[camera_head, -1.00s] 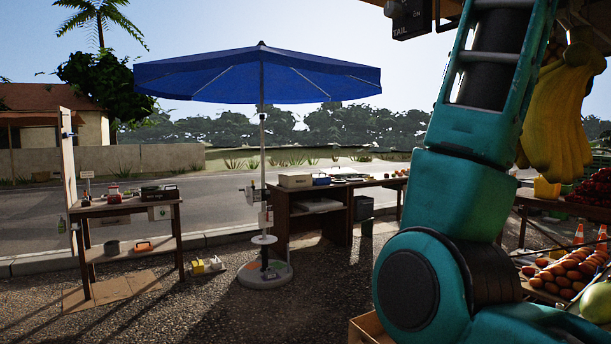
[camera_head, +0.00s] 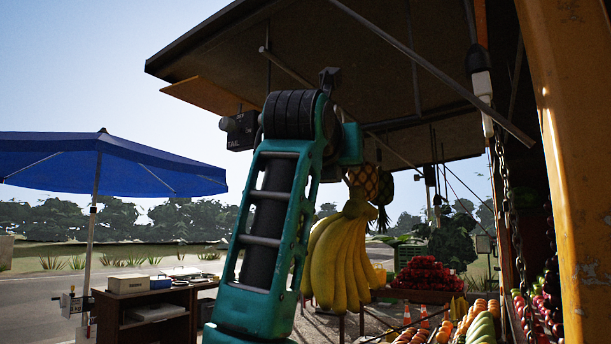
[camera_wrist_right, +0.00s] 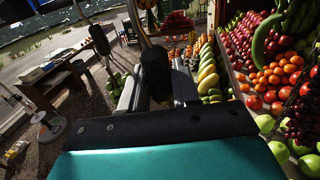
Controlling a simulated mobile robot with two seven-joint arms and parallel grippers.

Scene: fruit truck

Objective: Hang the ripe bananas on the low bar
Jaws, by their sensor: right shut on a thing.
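A bunch of yellow ripe bananas (camera_head: 340,260) hangs in the air just right of my right arm in the head view, stem end up. My right gripper (camera_wrist_right: 155,88) shows in the right wrist view, closed on a dark, stem-like piece (camera_wrist_right: 154,70). The yellow fruit of the bunch does not show there. In the head view the arm hides the fingers. A thin bar (camera_head: 430,72) runs slanting under the truck's awning; I cannot tell whether it is the low bar. My left gripper is out of view.
Pineapples (camera_head: 364,181) hang behind the bananas. The orange truck post (camera_head: 575,170) and chains stand at the right. Fruit crates line the truck side, with red fruit (camera_head: 428,273) farther back. A blue umbrella (camera_head: 105,165) and table (camera_head: 150,312) stand left.

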